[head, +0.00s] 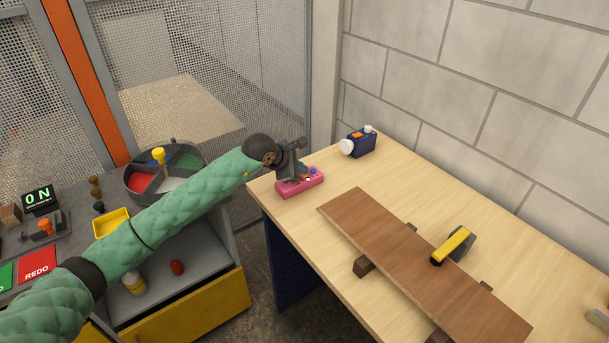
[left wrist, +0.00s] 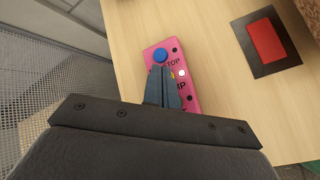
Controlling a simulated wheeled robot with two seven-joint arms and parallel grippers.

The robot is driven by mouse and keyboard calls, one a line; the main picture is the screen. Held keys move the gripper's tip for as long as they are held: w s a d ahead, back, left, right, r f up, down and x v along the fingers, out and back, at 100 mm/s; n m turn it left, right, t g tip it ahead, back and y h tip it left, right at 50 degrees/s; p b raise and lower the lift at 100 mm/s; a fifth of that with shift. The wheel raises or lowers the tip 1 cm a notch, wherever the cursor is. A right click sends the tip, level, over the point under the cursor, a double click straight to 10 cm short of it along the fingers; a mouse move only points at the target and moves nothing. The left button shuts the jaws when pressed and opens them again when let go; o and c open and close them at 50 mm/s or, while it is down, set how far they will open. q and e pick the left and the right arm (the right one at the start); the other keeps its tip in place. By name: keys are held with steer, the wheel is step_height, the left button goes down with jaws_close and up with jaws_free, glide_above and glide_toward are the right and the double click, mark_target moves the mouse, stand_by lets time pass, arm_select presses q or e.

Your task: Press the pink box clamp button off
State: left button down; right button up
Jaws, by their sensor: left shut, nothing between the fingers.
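The pink box (head: 314,179) sits on the left corner of the wooden table. My left gripper (head: 297,176) is over the pink box, fingers pointing down. In the wrist view my left gripper (left wrist: 161,69) is shut and empty, its tips just below the blue button in the picture. Whether the fingertips touch the box I cannot tell. My right gripper is out of view.
A brown board (head: 400,255) lies on dark supports on the table (head: 550,260), with a yellow-and-black tool (head: 452,246) on it. A dark blue device (head: 361,143) stands at the back by the block wall. A workbench with a divided round tray (head: 135,182) is at the left.

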arm_select(q)
steer(key=shift+f, duration=0.15)
steer(key=shift+r, duration=0.9)
step_height(320, 180, up, 6)
stand_by(0.9)
